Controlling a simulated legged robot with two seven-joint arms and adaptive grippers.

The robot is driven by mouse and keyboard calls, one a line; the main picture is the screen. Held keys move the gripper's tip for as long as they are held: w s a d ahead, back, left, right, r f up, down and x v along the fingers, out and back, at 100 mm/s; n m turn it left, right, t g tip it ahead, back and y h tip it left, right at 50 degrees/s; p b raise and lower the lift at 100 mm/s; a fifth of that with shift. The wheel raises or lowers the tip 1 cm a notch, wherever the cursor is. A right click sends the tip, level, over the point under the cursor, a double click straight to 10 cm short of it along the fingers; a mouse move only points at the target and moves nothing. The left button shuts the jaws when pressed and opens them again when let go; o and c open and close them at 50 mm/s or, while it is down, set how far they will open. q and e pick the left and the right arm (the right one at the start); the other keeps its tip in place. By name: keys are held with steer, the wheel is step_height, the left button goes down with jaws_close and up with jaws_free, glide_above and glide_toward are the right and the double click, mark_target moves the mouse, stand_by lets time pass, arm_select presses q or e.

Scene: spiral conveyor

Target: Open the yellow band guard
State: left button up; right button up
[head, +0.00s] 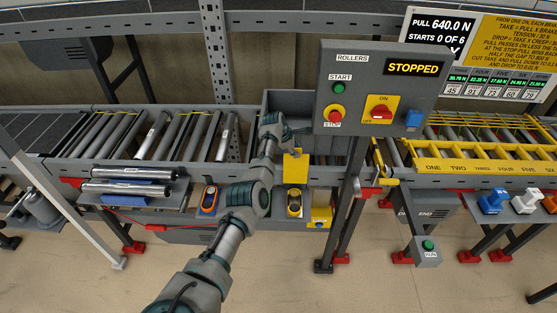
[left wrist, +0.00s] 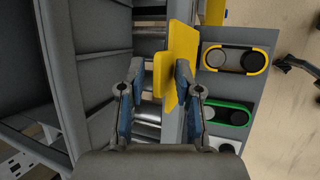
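The yellow band guard (head: 480,146) is a barred frame lying flat over the rollers at the right. Its front strip carries the words ONE to SIX. A yellow latch-like piece (head: 386,178) is at its left front corner. My left gripper (head: 294,131) is over the conveyor's middle, well left of the guard. Below it is a separate yellow plate (head: 295,166). In the left wrist view, my left gripper (left wrist: 160,80) has its fingers apart, with the yellow plate (left wrist: 182,50) and its tab between and beside the tips; I cannot tell whether they touch. My right gripper is out of view.
Loose rollers (head: 130,188) lie on a shelf at left. A RUN button box (head: 427,250) stands low at right. The floor in front is clear.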

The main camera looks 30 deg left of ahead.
arm_select(q)
steer(key=s+a, duration=0.4)
steer(key=s, duration=0.7)
steer(key=shift+s, duration=0.2)
steer(key=shift+f, duration=0.15)
